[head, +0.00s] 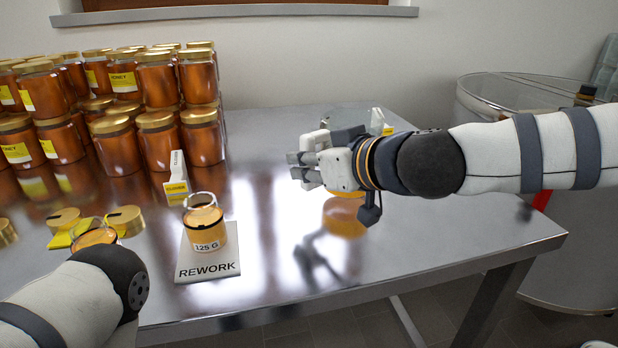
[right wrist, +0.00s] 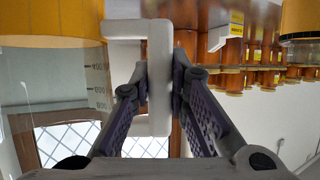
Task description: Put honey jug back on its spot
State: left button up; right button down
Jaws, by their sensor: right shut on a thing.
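The honey jug (right wrist: 50,75) is clear with amber honey and a white handle. My right gripper (right wrist: 160,88) is shut on this handle in the right wrist view, which looks upside down. In the head view my right gripper (head: 305,165) is above the right half of the table and hides most of the jug. An amber patch (head: 345,217) shows just below it; I cannot tell how much is jug and how much reflection. No marked spot for the jug is clearly visible. My left arm enters at lower left, but its gripper is out of sight.
A 125 G glass (head: 207,230) with honey stands on the REWORK plate (head: 205,268). Stacked honey jars (head: 120,150) fill the table's left back, with a white and yellow card (head: 176,182) before them. Another card (head: 378,122) stands behind my right gripper. The table's front right (head: 450,255) is clear.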

notch_tip(320, 180, down, 2)
jog(key=shift+f, duration=0.1)
jog(key=shift+r, duration=0.2)
jog(key=c, duration=1.9)
grip_release()
jog(key=shift+f, duration=0.25)
jog(key=o, duration=0.4)
jog(key=shift+c, duration=0.2)
pick_arm(q)
jog(key=shift+s+f, duration=0.25)
jog(key=shift+f, duration=0.05)
pick_arm(e)
jog(key=shift+r, duration=0.2)
pick_arm(q)
jog(key=shift+w+r+t+p, duration=0.3)
jog(key=shift+w+r+p, duration=0.65)
jog(key=shift+w+r, duration=0.2)
pick_arm(e)
jog(key=v, duration=1.2)
